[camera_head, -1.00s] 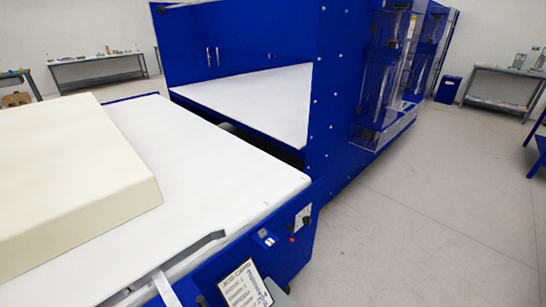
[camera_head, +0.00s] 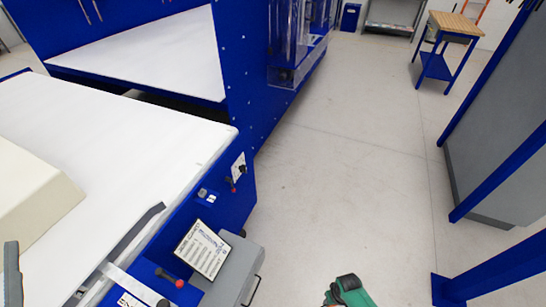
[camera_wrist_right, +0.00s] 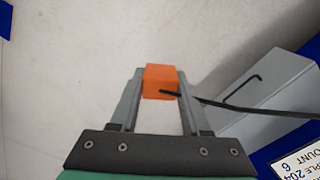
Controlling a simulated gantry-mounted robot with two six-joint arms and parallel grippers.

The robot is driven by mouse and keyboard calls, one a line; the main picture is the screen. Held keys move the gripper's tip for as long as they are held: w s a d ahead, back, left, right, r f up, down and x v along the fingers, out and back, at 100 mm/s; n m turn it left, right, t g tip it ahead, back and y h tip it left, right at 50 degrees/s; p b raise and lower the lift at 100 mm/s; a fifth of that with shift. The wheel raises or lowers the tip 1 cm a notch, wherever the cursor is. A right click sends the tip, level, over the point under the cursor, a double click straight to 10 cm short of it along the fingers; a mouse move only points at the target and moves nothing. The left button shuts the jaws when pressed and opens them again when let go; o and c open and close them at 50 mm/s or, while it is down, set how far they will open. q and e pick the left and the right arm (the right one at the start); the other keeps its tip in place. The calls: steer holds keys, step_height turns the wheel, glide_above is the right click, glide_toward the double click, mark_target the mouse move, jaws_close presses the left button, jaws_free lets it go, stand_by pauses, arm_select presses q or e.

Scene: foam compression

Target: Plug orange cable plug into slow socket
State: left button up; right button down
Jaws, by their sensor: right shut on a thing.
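The orange plug (camera_wrist_right: 161,80) is held between the fingertips of my right gripper (camera_wrist_right: 160,84) in the right wrist view, with a black cable (camera_wrist_right: 235,107) running off to the right. In the head view, only the green top of my right wrist shows at the bottom edge, over open floor. A small white plate (camera_head: 238,166) with dark spots is on the blue machine's front side. I cannot tell which spot is the slow socket. A grey upright piece (camera_head: 12,270) at the left edge may be part of my left gripper; its jaws are not clear.
A grey box (camera_head: 240,272) with a handle and a label board (camera_head: 203,249) stand at the machine's front. A red knob (camera_head: 180,283) sits nearby. A white bed (camera_head: 120,120) carries a cream foam block (camera_head: 30,200). Floor to the right is clear up to a grey-blue cabinet (camera_head: 500,150).

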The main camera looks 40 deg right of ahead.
steer(key=shift+r, duration=0.35)
arm_select(q)
steer(key=s+d+r+n+t+h, duration=0.15)
steer(key=s+r, duration=0.25)
steer(key=r, duration=0.6)
steer(key=s+d+r+n+t, duration=0.1)
steer(key=s+d+r+t, duration=0.25)
steer(key=r, duration=0.75)
arm_select(e)
steer(key=shift+r+p, duration=0.9)
steer(key=shift+p, duration=0.25)
arm_select(q)
steer(key=a+r+n+y+p, duration=0.1)
steer(key=r+n+y+p, duration=0.1)
steer(key=r+p, duration=1.6)
steer(key=a+r+n+y+p, duration=0.2)
steer(key=r+n+p, duration=0.2)
steer(key=r+p, duration=1.4)
steer(key=shift+r, duration=0.6)
arm_select(e)
step_height(320, 180, up, 36)
arm_select(q)
steer(key=shift+s+a+n, duration=0.1)
steer(key=shift+n, duration=0.15)
